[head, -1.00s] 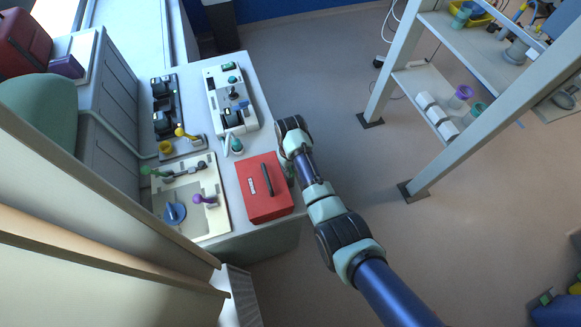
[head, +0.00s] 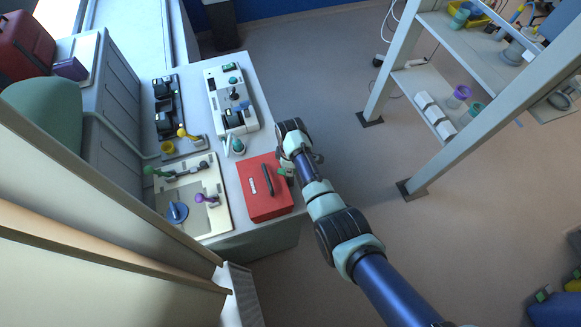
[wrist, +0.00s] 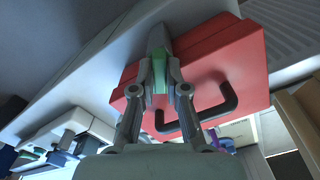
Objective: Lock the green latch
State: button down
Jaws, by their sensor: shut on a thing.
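A latch with a green knob (head: 149,171) sits on the beige panel (head: 222,218) at the left of the bench, with a bar running right from the knob. My gripper (wrist: 158,82) is shut on a small grey-and-green piece (wrist: 158,66) in the wrist view. Whether this piece is fixed to something or loose, I cannot tell. In the head view, my gripper (head: 287,172) is at the right edge of the red box, largely hidden by my arm, well right of the green-knobbed latch.
The red box (head: 256,203) with a dark handle (wrist: 222,104) stands close to my gripper. A purple knob (head: 200,198) and blue dial (head: 177,211) share the beige panel. A yellow-knobbed lever (head: 183,133) stands behind. A shelf frame (head: 385,80) is at right; floor between is clear.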

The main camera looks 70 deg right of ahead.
jog(key=n, duration=0.5)
jog(key=shift+n, duration=0.4)
dwell(0.4)
jog(key=c, duration=1.2)
grip_release()
notch_tip(320, 180, up, 12)
jog(key=shift+r, duration=0.1)
